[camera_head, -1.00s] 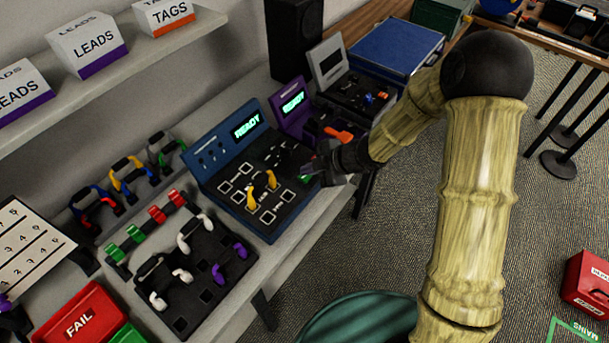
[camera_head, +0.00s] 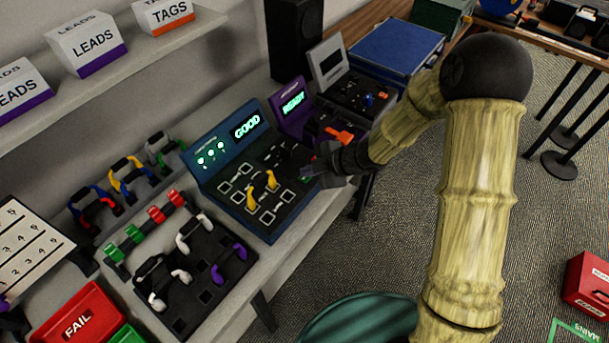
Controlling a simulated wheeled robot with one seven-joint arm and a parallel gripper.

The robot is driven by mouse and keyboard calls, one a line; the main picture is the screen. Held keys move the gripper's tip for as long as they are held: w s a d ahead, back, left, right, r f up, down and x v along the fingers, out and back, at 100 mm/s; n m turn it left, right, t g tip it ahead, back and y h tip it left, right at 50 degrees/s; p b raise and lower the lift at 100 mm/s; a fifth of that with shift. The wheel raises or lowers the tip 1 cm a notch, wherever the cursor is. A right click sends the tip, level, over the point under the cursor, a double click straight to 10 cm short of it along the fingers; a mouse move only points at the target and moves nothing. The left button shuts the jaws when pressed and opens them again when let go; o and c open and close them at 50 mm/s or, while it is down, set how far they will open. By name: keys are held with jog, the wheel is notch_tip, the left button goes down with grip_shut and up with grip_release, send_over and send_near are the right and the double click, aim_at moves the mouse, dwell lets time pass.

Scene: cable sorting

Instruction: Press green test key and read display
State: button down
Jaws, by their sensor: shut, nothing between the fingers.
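The blue tester (camera_head: 225,178) stands on the bench with its display (camera_head: 246,126) lit and reading "GOOD". Several indicator lights (camera_head: 210,154) to the left of the display are lit. A yellow lead (camera_head: 251,202) is seated upright in the tester's black socket panel. My gripper (camera_head: 310,172) is shut and empty at the right edge of this panel, low over it. A bit of green, the test key (camera_head: 312,180), shows right at the fingertips. The fingers partly hide it, so I cannot tell how far it is pressed.
A purple tester (camera_head: 285,118) reading "READY" stands close behind my gripper, with an orange part (camera_head: 341,134) beside it. A black rack (camera_head: 210,292) with white and purple leads is in front. A red FAIL bin (camera_head: 80,312) is at the lower left.

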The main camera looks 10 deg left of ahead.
aim_at(309, 178)
jog(key=shift+r, duration=0.1)
jog(key=shift+r+p, duration=0.7)
jog(key=shift+p, duration=0.15)
notch_tip(309, 178, up, 5)
jog(key=p, duration=0.5)
dwell(0.8)
